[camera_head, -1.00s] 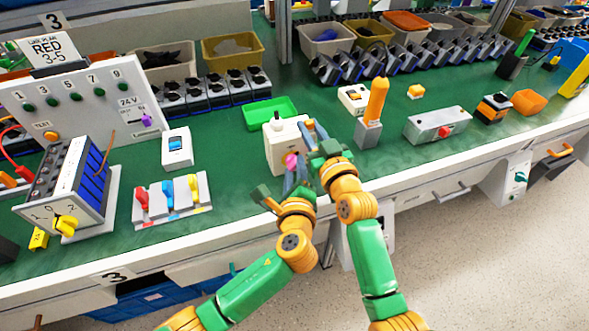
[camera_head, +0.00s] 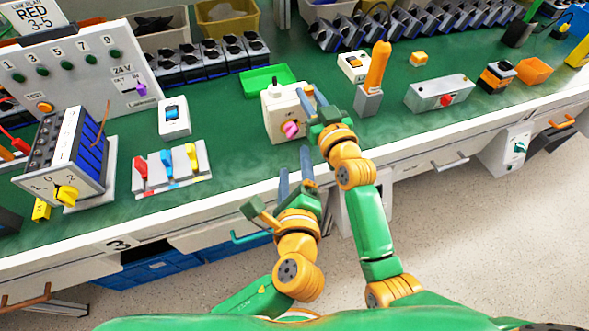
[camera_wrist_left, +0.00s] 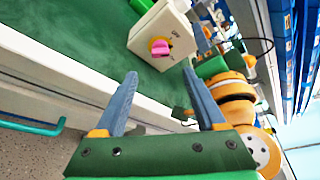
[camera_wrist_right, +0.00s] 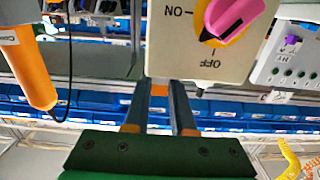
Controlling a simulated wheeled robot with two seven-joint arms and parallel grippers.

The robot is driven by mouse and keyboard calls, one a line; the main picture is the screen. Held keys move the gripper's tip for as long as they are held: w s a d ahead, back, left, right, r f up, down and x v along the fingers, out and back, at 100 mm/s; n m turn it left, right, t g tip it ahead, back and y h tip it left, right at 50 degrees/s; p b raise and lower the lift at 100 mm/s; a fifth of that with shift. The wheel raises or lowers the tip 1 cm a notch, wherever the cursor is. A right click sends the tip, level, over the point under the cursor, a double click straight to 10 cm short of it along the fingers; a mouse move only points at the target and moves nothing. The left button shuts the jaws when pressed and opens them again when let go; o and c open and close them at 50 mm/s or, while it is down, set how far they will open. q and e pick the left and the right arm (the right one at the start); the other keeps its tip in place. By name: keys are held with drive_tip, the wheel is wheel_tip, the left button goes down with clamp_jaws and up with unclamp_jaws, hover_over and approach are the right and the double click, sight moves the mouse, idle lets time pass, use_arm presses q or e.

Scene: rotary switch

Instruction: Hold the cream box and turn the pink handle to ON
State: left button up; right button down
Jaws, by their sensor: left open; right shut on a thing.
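The cream box (camera_head: 287,113) stands on the green bench, with its pink handle (camera_head: 291,129) on the front face. In the right wrist view the handle (camera_wrist_right: 228,18) lies slanted, its black tip between the ON and OFF marks. My right gripper (camera_head: 313,96) is shut on the right side of the cream box; its fingers meet the box edge at the top of the right wrist view (camera_wrist_right: 158,88). My left gripper (camera_head: 295,163) is open and empty at the bench's front edge, apart from the box. The left wrist view shows the handle (camera_wrist_left: 160,47) beyond its open fingers (camera_wrist_left: 155,78).
A green tray (camera_head: 267,80) lies behind. Red, blue and yellow levers (camera_head: 170,166) sit to the left. Bench between levers and cream box is clear.

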use_arm(q)
drive_tip(key=shift+v, duration=1.15)
